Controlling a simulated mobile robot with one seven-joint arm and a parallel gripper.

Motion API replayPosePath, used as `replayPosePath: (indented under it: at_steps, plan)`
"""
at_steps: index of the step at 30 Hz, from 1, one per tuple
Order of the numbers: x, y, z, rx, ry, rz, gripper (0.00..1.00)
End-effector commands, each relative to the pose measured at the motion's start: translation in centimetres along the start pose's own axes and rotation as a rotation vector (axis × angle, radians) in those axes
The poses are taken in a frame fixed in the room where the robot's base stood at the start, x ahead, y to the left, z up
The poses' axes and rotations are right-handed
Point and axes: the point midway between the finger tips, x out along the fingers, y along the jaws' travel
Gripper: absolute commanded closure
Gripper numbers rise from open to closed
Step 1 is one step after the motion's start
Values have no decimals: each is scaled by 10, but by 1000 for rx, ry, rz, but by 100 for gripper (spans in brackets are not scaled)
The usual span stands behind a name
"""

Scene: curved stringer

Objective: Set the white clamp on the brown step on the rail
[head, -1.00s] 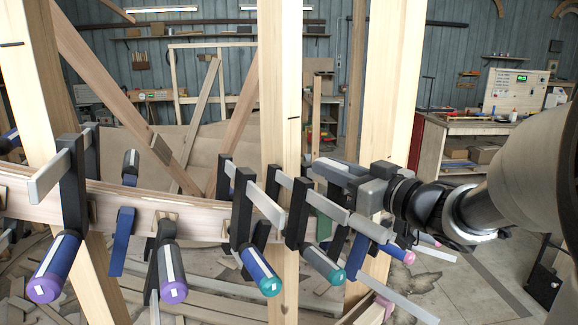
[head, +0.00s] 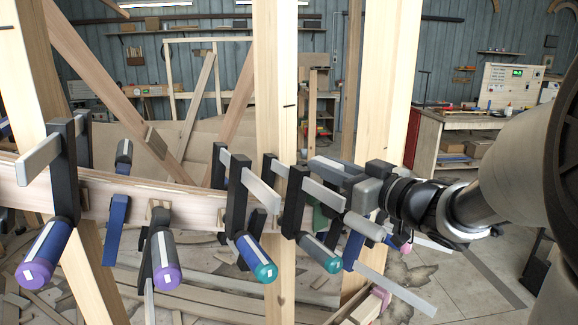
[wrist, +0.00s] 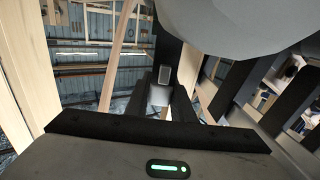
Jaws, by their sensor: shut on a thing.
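My gripper (head: 335,170) is at the right of the rail (head: 190,205), shut on a clamp that it largely hides. A pale grey-white clamp handle (head: 366,227) shows just below the gripper; I take it for the white clamp. Its jaws are hard to make out among the dark clamp parts beside it. In the wrist view a large pale rounded shape (wrist: 235,25) fills the top, close to the camera. Small wooden blocks sit along the rail, one (head: 160,213) behind a purple-ended clamp; I cannot tell which is the brown step.
Several clamps hang on the rail, among them a blue one with a teal end (head: 252,255), a grey one with a teal end (head: 318,252) and a purple-ended one (head: 50,255). Tall wooden posts (head: 275,90) stand close behind. A workbench (head: 465,125) stands at the back right.

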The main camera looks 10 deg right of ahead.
Motion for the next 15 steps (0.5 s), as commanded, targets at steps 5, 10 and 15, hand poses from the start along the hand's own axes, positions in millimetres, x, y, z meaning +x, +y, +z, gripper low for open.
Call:
replayPosePath:
  at_steps: [5,10,15]
  plan:
    - [0,0,6,-1,3,0,100]
    - [0,0,13,-1,3,-1,100]
    - [0,0,19,-1,3,-1,100]
